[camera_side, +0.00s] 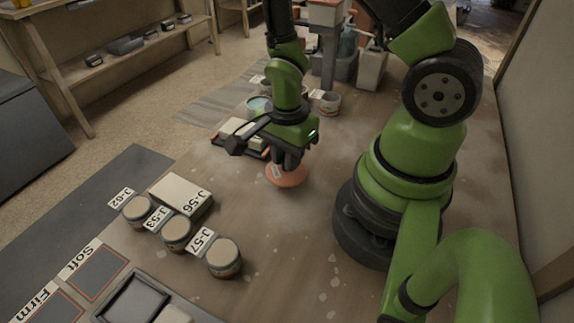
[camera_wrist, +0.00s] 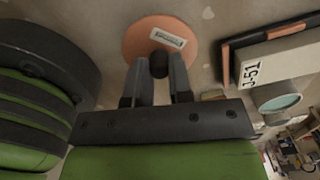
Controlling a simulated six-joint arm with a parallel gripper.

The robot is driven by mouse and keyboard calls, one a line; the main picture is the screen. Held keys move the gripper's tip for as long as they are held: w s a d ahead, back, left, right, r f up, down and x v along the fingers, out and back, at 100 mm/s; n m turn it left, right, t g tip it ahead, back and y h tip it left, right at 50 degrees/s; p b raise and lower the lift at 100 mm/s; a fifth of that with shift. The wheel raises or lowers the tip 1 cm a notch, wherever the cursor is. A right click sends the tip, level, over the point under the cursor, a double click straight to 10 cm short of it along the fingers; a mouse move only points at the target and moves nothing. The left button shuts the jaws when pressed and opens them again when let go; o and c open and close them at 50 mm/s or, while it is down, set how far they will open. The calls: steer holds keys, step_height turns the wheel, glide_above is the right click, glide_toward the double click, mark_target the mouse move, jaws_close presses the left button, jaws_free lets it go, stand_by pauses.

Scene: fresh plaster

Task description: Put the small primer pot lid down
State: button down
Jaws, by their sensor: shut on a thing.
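The lid is a round salmon-orange disc (camera_side: 292,181) with a white label and a dark knob. It also shows in the wrist view (camera_wrist: 137,40). My gripper (camera_side: 287,160) is above the lid's middle, with its fingers closed on the dark knob in the wrist view (camera_wrist: 159,68). The lid looks flat and close to the brown work surface (camera_side: 310,215). I cannot tell whether it touches. The fingers hide part of the lid in the side view.
A tray with a pale block labelled J-51 (camera_wrist: 270,62) lies right of the lid in the wrist view. A pot with teal contents (camera_side: 259,104) stands behind. Lidded pots (camera_side: 178,231) and a box marked J-56 (camera_side: 181,196) stand front left. Bare surface surrounds the lid.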

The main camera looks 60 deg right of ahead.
steer(key=shift+f, duration=1.4)
steer(key=shift+f, duration=0.1)
steer(key=c, duration=1)
jaws_free()
steer(key=shift+c, duration=0.2)
step_height(320, 180, up, 12)
steer(key=shift+r, duration=0.1)
step_height(320, 180, up, 8)
steer(key=a+n+t, duration=0.1)
steer(key=n+t, duration=0.2)
steer(key=n, duration=0.3)
step_height(320, 180, up, 9)
steer(key=n+t+y, duration=0.2)
steer(key=n+t, duration=0.2)
steer(key=n, duration=0.5)
glide_above(283, 173)
steer(key=s+a, duration=0.3)
steer(key=s, duration=0.2)
steer(key=shift+s+r+n, duration=0.15)
steer(key=shift+n, duration=0.45)
